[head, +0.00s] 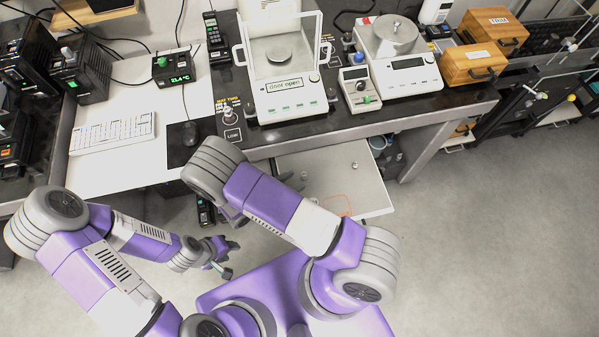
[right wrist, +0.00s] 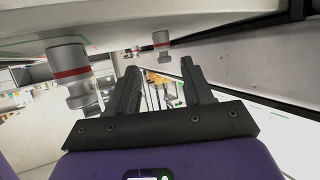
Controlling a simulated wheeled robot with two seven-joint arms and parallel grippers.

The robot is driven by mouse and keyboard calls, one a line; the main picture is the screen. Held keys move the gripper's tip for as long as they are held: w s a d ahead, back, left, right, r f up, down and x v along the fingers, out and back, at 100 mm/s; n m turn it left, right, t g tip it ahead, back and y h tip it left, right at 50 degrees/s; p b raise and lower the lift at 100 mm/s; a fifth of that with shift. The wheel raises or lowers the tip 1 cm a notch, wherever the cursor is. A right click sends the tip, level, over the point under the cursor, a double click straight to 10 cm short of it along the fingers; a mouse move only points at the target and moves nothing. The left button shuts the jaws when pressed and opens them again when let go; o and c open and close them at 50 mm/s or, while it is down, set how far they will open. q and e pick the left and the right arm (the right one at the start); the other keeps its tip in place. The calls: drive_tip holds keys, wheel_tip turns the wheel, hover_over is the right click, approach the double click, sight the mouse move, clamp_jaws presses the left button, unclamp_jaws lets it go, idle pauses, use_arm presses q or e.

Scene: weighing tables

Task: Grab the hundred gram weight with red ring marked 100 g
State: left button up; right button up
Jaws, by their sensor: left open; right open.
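In the right wrist view, two silver metal weights with red rings show: a large near one (right wrist: 69,72) at the left and a smaller-looking one (right wrist: 161,43) farther off. They appear upside down against a pale surface. No marking is legible, so I cannot tell which is the 100 g weight. My right gripper (right wrist: 160,85) is open and empty, with both weights outside its fingers. In the head view it is mostly hidden under my right arm. A small weight (head: 355,165) stands in the open drawer (head: 372,190). My left gripper (head: 229,257) is open over the floor, away from the drawer.
The drawer lies below the dark bench edge. On the bench stand a glass-sided balance (head: 286,104) with a "door open" display, a second balance (head: 408,66), a small meter (head: 357,88) and wooden boxes (head: 473,64). A keyboard (head: 112,131) lies at left.

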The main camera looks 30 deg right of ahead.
sight(302, 176)
drive_tip(key=shift+w+d+f, duration=0.2)
drive_tip(key=shift+d+f, duration=0.05)
drive_tip(key=shift+f, duration=0.05)
drive_tip(key=x, duration=0.3)
drive_tip(key=b+x, duration=0.1)
drive_tip(key=x, duration=0.3)
drive_tip(key=shift+w+r, duration=0.15)
drive_tip(key=shift+r, duration=0.1)
clamp_jaws()
